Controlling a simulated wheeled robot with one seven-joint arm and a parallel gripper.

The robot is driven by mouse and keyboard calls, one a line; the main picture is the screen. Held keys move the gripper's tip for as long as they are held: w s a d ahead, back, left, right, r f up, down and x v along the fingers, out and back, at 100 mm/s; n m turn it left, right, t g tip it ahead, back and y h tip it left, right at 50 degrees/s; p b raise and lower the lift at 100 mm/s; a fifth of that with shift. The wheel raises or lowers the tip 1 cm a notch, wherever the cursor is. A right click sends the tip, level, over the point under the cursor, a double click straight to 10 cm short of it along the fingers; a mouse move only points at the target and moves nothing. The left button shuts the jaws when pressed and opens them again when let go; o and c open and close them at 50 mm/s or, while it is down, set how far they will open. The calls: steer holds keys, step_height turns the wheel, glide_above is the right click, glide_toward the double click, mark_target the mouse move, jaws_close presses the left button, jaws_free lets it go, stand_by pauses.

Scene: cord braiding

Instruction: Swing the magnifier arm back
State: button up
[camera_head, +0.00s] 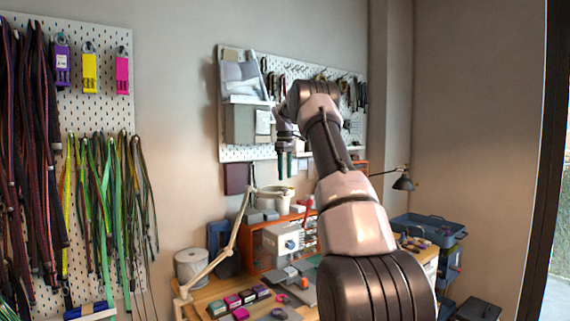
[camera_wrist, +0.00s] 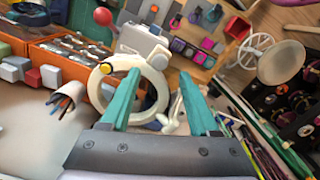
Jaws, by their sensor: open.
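The magnifier arm (camera_head: 232,240) is a beige jointed arm that rises from the left of the workbench in the head view. Its pale round head (camera_head: 276,190) is at the upper end, below my gripper (camera_head: 285,172). In the wrist view the head is a cream ring (camera_wrist: 155,105) with a yellow knob beside it. My gripper (camera_wrist: 158,76) is open there, with two teal fingers. The left finger crosses in front of the ring, and part of the ring shows between the fingers. Nothing is held. I cannot tell whether a finger touches the ring.
An orange drawer unit (camera_head: 262,252) and a white machine (camera_head: 280,240) stand close under the magnifier head. A white spool (camera_head: 190,266) stands behind the arm's lower part. A black desk lamp (camera_head: 403,183) is to the right. Pegboards with cords and tools cover the wall.

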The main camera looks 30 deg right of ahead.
step_height(320, 180, up, 6)
steer(key=shift+f, duration=0.1)
stand_by(0.5)
steer(key=s+a+r+m+t, duration=0.2)
steer(key=s+a+r, duration=0.4)
steer(key=s+a, duration=0.3)
steer(key=s+a+r+m+t, duration=0.25)
steer(key=s+a+r, duration=0.35)
steer(key=s, duration=0.6)
steer(key=s+a+f+m+t+y, duration=0.1)
steer(key=s+a+f+m, duration=0.2)
steer(key=s, duration=0.8)
steer(key=s+a+f+m+t+y, duration=0.1)
steer(key=s+a+f+m, duration=0.2)
steer(key=s+a+f, duration=0.2)
steer(key=s+f, duration=0.3)
steer(key=s, duration=0.3)
steer(key=shift+a+f+t, duration=0.15)
steer(key=shift+a+t, duration=0.2)
steer(key=shift+a, duration=0.05)
steer(key=shift+d, duration=0.1)
